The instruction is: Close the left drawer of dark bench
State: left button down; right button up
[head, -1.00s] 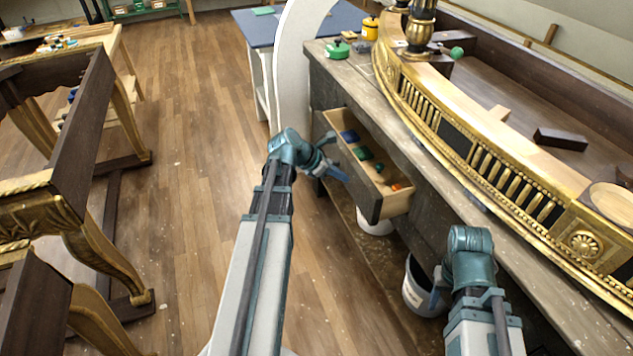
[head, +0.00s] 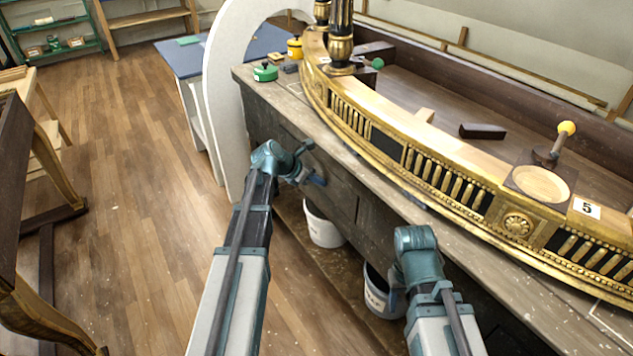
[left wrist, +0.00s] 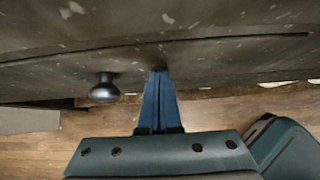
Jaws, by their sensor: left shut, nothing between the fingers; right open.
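The dark bench (head: 285,98) stands along the right half of the head view. Its left drawer (head: 339,196) looks flush with the bench front, with no open interior showing. My left gripper (head: 317,181) is shut and empty, with its tips at the drawer front. In the left wrist view, its blue fingers (left wrist: 159,76) are together and meet or nearly meet the dark front, right of a round dark knob (left wrist: 103,90). My right gripper (head: 395,301) hangs low in front of the bench, apart from the drawer; its fingers are partly hidden by the wrist.
A gilt curved console piece (head: 440,170) lies on the bench top. White buckets (head: 323,228) stand on the low shelf under the bench. A white arched panel (head: 222,90) stands at the bench's left end. Open wooden floor (head: 140,190) lies to the left.

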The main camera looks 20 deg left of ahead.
pick_arm(q)
jog(key=shift+w+d+r, duration=0.1)
jog(key=shift+w+d, duration=0.05)
jog(key=shift+w, duration=0.15)
jog(key=s+a+r+p, duration=0.6)
jog(key=s+a+p, duration=0.1)
jog(key=s, duration=0.2)
jog(key=shift+s+r, duration=0.15)
jog(key=shift+r, duration=0.25)
pick_arm(e)
notch_tip(320, 180, up, 7)
jog(key=a, duration=0.1)
jog(key=shift+s, duration=0.15)
pick_arm(q)
jog(key=shift+a, duration=0.1)
